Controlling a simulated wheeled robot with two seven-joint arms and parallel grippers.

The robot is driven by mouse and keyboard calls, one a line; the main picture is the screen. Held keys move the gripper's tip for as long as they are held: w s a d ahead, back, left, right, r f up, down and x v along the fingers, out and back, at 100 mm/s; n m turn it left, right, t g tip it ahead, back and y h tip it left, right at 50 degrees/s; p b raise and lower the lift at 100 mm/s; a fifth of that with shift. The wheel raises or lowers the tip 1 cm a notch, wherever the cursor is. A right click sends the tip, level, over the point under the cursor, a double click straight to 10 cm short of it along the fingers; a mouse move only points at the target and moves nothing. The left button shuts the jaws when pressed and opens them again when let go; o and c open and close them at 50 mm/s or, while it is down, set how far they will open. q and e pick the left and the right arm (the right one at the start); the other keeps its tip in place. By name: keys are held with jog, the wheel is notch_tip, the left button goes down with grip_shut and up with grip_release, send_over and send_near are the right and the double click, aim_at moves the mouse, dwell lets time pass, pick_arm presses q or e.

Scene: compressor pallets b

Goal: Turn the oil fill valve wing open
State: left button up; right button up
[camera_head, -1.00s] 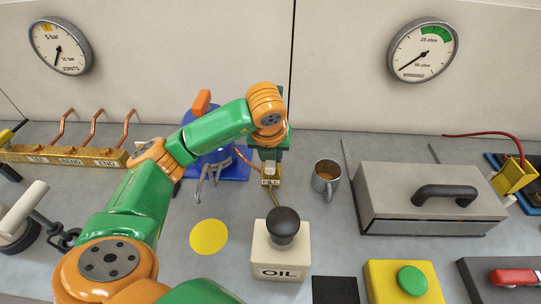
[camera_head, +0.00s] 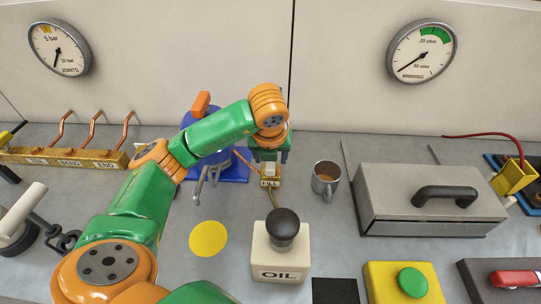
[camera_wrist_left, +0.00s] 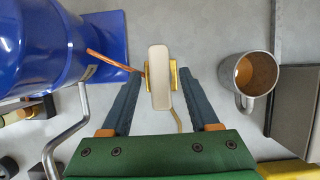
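The oil fill valve (camera_head: 270,183) is a small brass fitting on the bench beside the blue compressor tank (camera_head: 203,138). In the left wrist view, its pale, rounded wing (camera_wrist_left: 158,78) points up and down the picture, across the brass body (camera_wrist_left: 174,76). My left gripper (camera_head: 269,158) is over the valve. The left wrist view shows its two dark fingers (camera_wrist_left: 162,78) spread, one on each side of the wing with a gap on both sides. The fingers hide part of the valve in the head view. My right gripper is not in view.
A metal mug (camera_head: 326,180) stands close right of the valve. The cream OIL block (camera_head: 281,262) with a black knob is in front. A grey box (camera_head: 430,200) with a handle stands right. A copper pipe (camera_wrist_left: 110,62) runs between tank and valve. A bent crank (camera_wrist_left: 68,135) is left.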

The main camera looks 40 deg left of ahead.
aim_at(270, 168)
pick_arm(q)
jog(key=shift+r, duration=0.1)
jog(key=p+v, duration=0.2)
jog(key=v, duration=0.4)
jog(key=shift+r, duration=0.25)
jog(key=shift+s+d+r, duration=0.15)
jog(key=shift+s+r, duration=0.1)
jog(key=shift+f, duration=0.1)
